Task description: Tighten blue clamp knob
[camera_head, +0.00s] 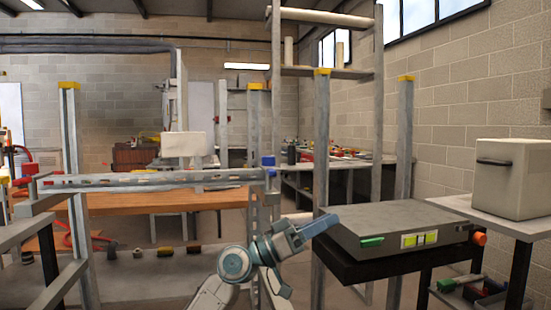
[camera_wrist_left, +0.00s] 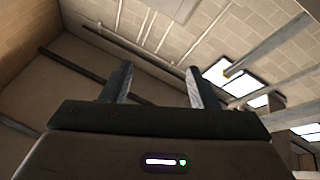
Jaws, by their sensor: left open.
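The small blue clamp knob (camera_head: 268,161) sits at the right end of a slotted metal rail (camera_head: 150,180) in the head view, by an upright post. My left gripper (camera_head: 318,221) is below and to the right of the knob, apart from it, and points up to the right near the grey box. In the left wrist view my left gripper (camera_wrist_left: 160,70) has its two fingers spread with nothing between them. The ceiling, walls and windows show beyond the fingers, and the knob is not in that view. My right gripper does not show.
A flat grey box (camera_head: 400,228) with green and orange parts lies on a black stand just right of the left gripper. Metal posts (camera_head: 321,130) with yellow caps stand nearby. A wooden bench (camera_head: 150,203) is behind the rail. A beige box (camera_head: 512,180) stands far right.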

